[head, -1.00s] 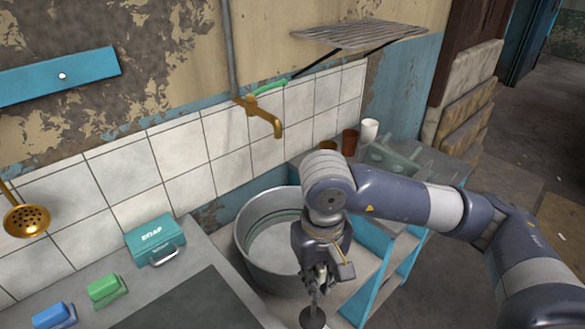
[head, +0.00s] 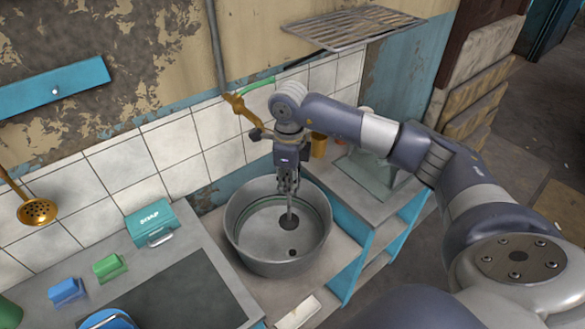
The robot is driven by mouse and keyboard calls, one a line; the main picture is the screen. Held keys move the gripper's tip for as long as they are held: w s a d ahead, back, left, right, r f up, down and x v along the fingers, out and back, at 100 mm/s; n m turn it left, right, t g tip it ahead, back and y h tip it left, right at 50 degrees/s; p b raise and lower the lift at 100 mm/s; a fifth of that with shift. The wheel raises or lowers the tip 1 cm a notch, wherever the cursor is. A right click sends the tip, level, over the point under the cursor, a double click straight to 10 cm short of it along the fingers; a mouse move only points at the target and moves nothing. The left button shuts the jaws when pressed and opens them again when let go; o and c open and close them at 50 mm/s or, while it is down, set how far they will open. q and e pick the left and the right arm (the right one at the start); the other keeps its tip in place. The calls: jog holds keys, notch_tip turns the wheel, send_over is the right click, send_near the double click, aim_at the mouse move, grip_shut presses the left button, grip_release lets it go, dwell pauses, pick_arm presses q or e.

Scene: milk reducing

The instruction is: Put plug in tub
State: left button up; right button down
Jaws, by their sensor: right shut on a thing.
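The grey metal tub (head: 240,240) stands in the middle, open at the top. My right gripper (head: 288,188) reaches over the tub from above and is shut on the plug's thin stem. The dark round plug (head: 289,222) hangs at the stem's lower end, within the tub's outline. I cannot tell whether it touches the tub's bottom. A small dark round spot (head: 292,253), which looks like a drain hole, shows on the tub's bottom just below the plug in the picture. My left gripper is not in view.
A brass tap (head: 236,104) with a green handle is on the tiled wall behind the tub. A teal soap box (head: 150,222), a green block (head: 110,267) and a blue block (head: 67,291) are on the left counter. A blue-sided shelf unit (head: 350,228) stands right of the tub.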

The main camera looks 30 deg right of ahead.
jog(key=d+m, duration=0.1)
jog(key=m+b, duration=0.1)
jog(key=b, duration=0.3)
send_over(293, 215)
notch_tip(293, 215, down, 6)
jog(key=shift+a+f, duration=0.1)
notch_tip(293, 215, down, 5)
jog(key=b, duration=0.2)
jog(key=shift+b, duration=0.3)
pick_arm(q)
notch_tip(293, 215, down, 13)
jog(key=b, duration=0.6)
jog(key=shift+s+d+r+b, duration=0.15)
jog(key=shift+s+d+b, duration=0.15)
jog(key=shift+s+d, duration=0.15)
pick_arm(e)
notch_tip(293, 215, down, 8)
jog(key=shift+f, duration=0.2)
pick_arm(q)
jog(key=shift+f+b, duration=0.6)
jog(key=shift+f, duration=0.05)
pick_arm(e)
jog(key=shift+f, duration=0.55)
